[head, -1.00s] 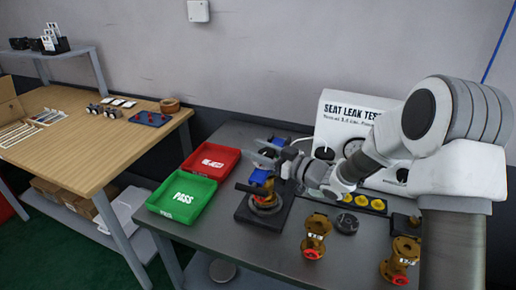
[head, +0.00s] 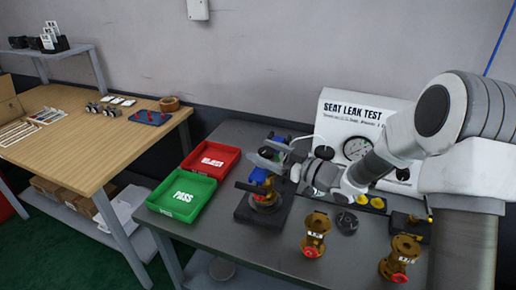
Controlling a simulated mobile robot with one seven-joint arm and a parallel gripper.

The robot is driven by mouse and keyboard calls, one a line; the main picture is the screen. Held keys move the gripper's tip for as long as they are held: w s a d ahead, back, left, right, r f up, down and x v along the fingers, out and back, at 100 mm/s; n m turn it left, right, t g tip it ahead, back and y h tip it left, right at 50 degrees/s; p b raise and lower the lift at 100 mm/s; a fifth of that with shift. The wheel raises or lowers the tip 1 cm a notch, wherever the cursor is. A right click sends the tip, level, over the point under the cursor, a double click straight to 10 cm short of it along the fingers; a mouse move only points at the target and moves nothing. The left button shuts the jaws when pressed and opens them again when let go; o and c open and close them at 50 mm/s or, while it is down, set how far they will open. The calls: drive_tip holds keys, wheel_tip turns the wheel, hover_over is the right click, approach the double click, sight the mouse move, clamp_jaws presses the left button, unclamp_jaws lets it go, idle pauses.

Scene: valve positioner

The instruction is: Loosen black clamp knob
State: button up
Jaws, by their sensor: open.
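A clamp fixture on a black base (head: 250,218) stands near the middle of the grey bench and holds a brass valve (head: 264,200) with a blue part (head: 260,176) on top. A black bar-like part (head: 250,188) sticks out to the left at the valve's upper end. I cannot tell for certain whether it is the clamp knob. My gripper (head: 266,152) is open, with its fingers pointing left, just above and behind the blue part. It seems empty, and I cannot tell if it touches the fixture. The gripper hides what is directly behind it.
The green PASS tray (head: 182,212) and a red tray (head: 211,176) lie left of the fixture. Two brass valves (head: 314,235) (head: 400,258) and a black disc (head: 346,222) stand to its right. The white seat leak tester (head: 345,108) is behind.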

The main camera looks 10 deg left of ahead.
drive_tip(key=v, duration=1.4)
drive_tip(key=shift+s+d+p, duration=0.2)
drive_tip(key=shift+d+p, duration=0.1)
drive_tip(key=shift+d, duration=0.05)
drive_tip(key=w+d+r+m+t+h+p, duration=0.2)
drive_tip(key=w+d+r+m+t+h, duration=0.1)
drive_tip(key=w+d+r+t+h, duration=0.45)
drive_tip(key=s+d+r+m+g+h+p, duration=0.2)
drive_tip(key=s+d+r+m+h, duration=0.3)
drive_tip(key=s+d+r+h, duration=0.3)
drive_tip(key=s+a+m+g+h+p, duration=0.1)
drive_tip(key=s+m+g, duration=0.4)
drive_tip(key=s, duration=1.8)
drive_tip(key=shift+a+f+g+p, duration=0.3)
drive_tip(key=shift+a+g+p, duration=0.35)
drive_tip(key=shift+g, duration=0.3)
